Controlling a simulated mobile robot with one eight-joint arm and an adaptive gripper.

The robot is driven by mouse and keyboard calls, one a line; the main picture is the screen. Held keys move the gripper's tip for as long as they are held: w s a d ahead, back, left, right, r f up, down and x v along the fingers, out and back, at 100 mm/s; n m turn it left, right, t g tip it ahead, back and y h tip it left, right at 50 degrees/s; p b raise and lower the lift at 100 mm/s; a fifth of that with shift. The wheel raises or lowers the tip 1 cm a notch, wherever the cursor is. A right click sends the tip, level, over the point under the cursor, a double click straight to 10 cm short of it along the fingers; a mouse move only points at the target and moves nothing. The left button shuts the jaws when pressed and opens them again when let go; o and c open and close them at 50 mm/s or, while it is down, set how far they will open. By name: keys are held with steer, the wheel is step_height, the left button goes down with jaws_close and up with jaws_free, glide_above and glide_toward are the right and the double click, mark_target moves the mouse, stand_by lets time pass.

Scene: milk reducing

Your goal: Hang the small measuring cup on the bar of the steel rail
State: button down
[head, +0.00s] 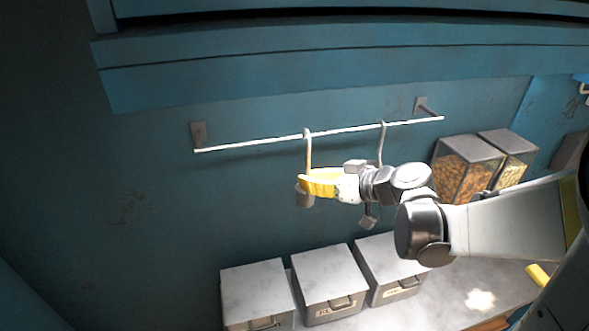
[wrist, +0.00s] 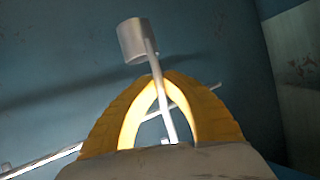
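My gripper (head: 303,184), with yellow fingers, is in front of the wall below the rail. Its fingertips are closed around the light handle (head: 308,153) of a small grey measuring cup (head: 305,198). The cup hangs upright just below the fingers. The handle's curved top is at the white bar (head: 250,142) of the steel rail; I cannot tell whether its weight rests there. In the wrist view the cup (wrist: 136,42) lies beyond the fingertips (wrist: 156,82), with its handle running between the fingers. The bar (wrist: 45,162) crosses behind them.
A second cup (head: 368,222) hangs from the bar farther right, partly hidden by my gripper. Several grey lidded boxes (head: 258,285) stand on the counter below. Clear food containers (head: 467,170) stand at the right. The bar's left part is free.

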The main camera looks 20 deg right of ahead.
steer(key=w+f+b, duration=0.4)
steer(key=w, duration=0.4)
stand_by(0.7)
steer(key=c, duration=1.5)
jaws_free()
steer(key=shift+s, duration=0.1)
